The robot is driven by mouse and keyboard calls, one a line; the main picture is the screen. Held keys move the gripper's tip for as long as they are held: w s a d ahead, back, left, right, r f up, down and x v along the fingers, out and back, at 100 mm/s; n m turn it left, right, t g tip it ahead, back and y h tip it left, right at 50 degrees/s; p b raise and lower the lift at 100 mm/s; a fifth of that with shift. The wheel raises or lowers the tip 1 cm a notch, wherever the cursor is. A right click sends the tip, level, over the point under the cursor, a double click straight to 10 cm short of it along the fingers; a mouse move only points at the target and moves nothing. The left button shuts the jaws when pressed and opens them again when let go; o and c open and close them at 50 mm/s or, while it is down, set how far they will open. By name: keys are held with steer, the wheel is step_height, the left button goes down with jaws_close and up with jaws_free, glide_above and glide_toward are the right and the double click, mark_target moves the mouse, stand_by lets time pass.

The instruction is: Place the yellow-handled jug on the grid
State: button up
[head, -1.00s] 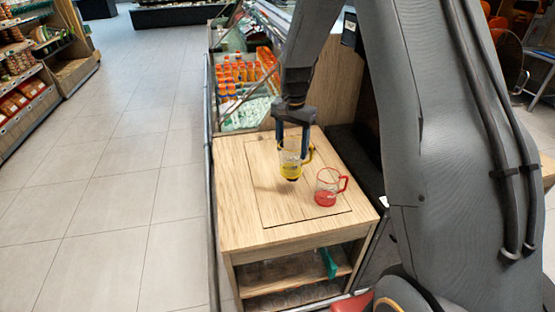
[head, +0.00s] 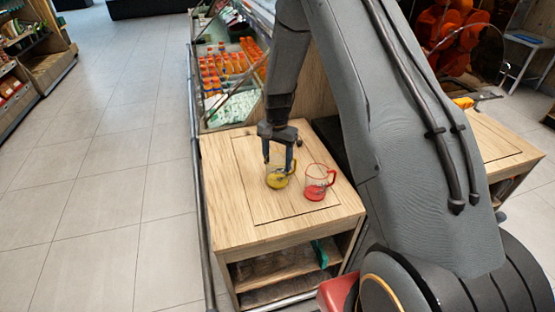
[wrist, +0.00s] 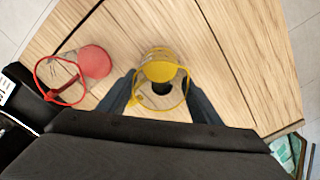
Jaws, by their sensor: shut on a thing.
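The yellow-handled jug (head: 277,181) is clear with a yellow base and handle. It is at the wooden counter top, left of the red jug. My gripper (head: 279,163) reaches down from above with its fingers on either side of it. In the wrist view the jug (wrist: 160,71) shows between the two fingers (wrist: 162,103), its yellow handle loop toward the camera. I cannot tell whether its base touches the wood. The grid is not clearly visible in either view.
A red-handled jug (head: 317,187) stands close to the right of the yellow one; it also shows in the wrist view (wrist: 94,62). A second wooden counter (head: 497,145) is at the right, near orange machinery (head: 445,40). A bottle display (head: 225,65) stands behind the first counter.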

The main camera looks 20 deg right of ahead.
steer(key=shift+f, duration=0.15)
steer(key=shift+f, duration=0.2)
steer(key=o, duration=1.4)
steer(key=shift+r, duration=0.15)
